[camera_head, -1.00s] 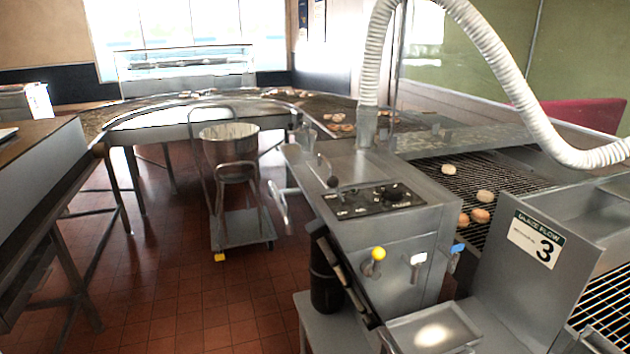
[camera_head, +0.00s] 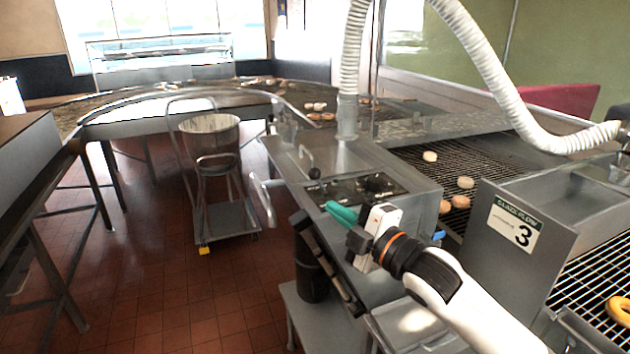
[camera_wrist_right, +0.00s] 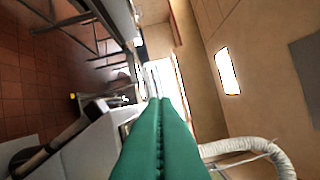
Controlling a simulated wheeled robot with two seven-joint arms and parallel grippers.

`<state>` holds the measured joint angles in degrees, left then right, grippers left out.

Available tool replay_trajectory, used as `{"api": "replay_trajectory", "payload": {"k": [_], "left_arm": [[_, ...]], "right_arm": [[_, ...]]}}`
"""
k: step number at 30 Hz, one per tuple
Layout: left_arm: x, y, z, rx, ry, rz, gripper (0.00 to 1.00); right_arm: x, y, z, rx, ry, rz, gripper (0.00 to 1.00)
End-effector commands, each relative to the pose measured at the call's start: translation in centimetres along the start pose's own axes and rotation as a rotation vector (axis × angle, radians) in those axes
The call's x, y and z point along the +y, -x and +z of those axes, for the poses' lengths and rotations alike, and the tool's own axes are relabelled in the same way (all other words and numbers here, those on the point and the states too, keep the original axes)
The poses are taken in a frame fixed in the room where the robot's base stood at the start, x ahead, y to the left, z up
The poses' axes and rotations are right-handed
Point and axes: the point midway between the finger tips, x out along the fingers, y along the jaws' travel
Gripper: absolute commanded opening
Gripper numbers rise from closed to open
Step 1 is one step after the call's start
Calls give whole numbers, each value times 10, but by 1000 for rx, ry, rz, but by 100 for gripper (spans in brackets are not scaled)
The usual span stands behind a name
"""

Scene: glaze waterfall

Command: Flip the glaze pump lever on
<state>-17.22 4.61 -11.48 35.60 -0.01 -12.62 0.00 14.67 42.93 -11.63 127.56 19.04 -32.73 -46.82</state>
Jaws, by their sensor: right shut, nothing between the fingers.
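The steel glaze machine (camera_head: 345,155) stands right of centre in the head view. The yellow and white levers on that face are hidden behind my right gripper and arm. No label shows which lever is the glaze pump's. My right gripper (camera_head: 341,212) is shut and empty, its green fingers in front of the panel's near edge. The wrist view shows the green fingers (camera_wrist_right: 161,105) pressed together. My left gripper is out of view.
A white hose (camera_head: 480,60) arches over the conveyor (camera_head: 485,160) with several doughnuts. A pot on a cart (camera_head: 210,135) stands left of the machine. A black cylinder (camera_head: 311,270) stands below. Tiled floor is open at left.

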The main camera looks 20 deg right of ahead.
Motion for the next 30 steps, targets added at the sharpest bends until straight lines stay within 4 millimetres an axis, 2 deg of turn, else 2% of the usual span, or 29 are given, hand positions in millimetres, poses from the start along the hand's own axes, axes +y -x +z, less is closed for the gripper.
{"api": "replay_trajectory", "payload": {"k": [10, 14, 17, 29, 30], "left_arm": [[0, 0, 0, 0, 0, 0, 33], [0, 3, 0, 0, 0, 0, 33], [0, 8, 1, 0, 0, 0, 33], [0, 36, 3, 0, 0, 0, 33], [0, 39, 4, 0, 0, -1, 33]], "right_arm": [[-4, 0, 3, -8, 14, -8, 0], [-6, -5, 3, -8, 11, -8, 0], [-8, -17, 3, -7, 9, -10, 0], [-9, -100, 4, -7, 9, -9, 0], [-8, -104, -1, -4, 13, -5, 0]]}}
